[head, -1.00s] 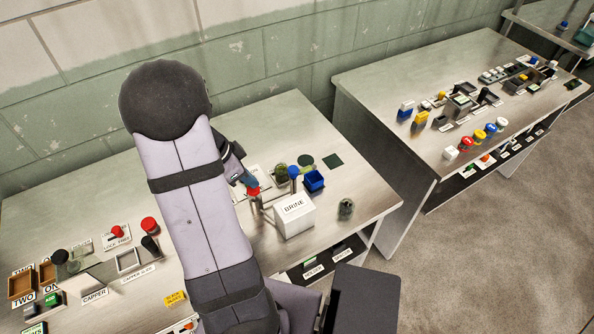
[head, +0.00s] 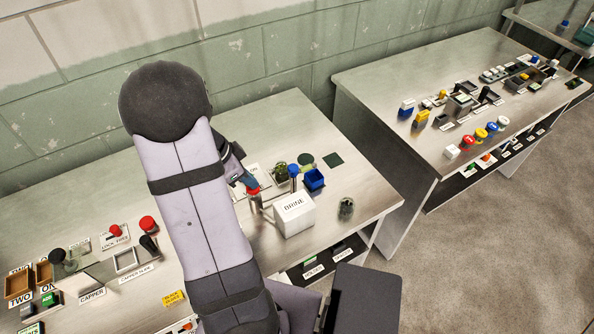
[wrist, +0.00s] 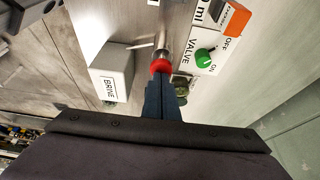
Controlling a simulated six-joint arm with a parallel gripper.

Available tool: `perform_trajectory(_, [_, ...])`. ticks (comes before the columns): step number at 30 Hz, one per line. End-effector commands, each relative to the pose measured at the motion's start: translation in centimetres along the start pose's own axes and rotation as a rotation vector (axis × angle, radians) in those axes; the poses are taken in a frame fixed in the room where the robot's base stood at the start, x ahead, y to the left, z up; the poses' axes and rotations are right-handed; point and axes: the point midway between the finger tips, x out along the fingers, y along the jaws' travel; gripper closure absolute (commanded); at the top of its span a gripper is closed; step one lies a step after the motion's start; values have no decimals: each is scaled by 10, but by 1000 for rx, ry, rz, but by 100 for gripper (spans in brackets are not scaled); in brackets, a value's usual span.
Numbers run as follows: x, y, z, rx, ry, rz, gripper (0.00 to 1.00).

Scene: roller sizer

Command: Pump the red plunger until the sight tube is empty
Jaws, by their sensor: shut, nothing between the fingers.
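The red plunger (head: 253,191) stands on the near bench, just left of the white BRINE box (head: 295,214). In the wrist view its red cap (wrist: 160,66) sits on a bright metal stem. My gripper (head: 248,182) is shut and empty, with its blue-grey fingertips (wrist: 161,76) right at the cap. I cannot tell whether they press on it. The BRINE box (wrist: 111,72) also shows left of the plunger in the wrist view. I cannot make out the sight tube or its level; my arm hides part of this area.
A green VALVE knob (wrist: 203,57) and an orange block (wrist: 236,18) lie right of the plunger in the wrist view. A blue-topped post (head: 293,171) and a blue bin (head: 314,180) stand close behind the BRINE box. The bench's right end is mostly clear.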

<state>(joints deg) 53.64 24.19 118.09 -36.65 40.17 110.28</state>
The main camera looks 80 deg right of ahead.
Motion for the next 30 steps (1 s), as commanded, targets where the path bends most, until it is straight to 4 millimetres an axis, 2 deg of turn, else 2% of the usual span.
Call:
perform_trajectory(23, [18,0,8,0,0,0,100])
perform_trajectory(30, [17,0,7,0,-1,0,100])
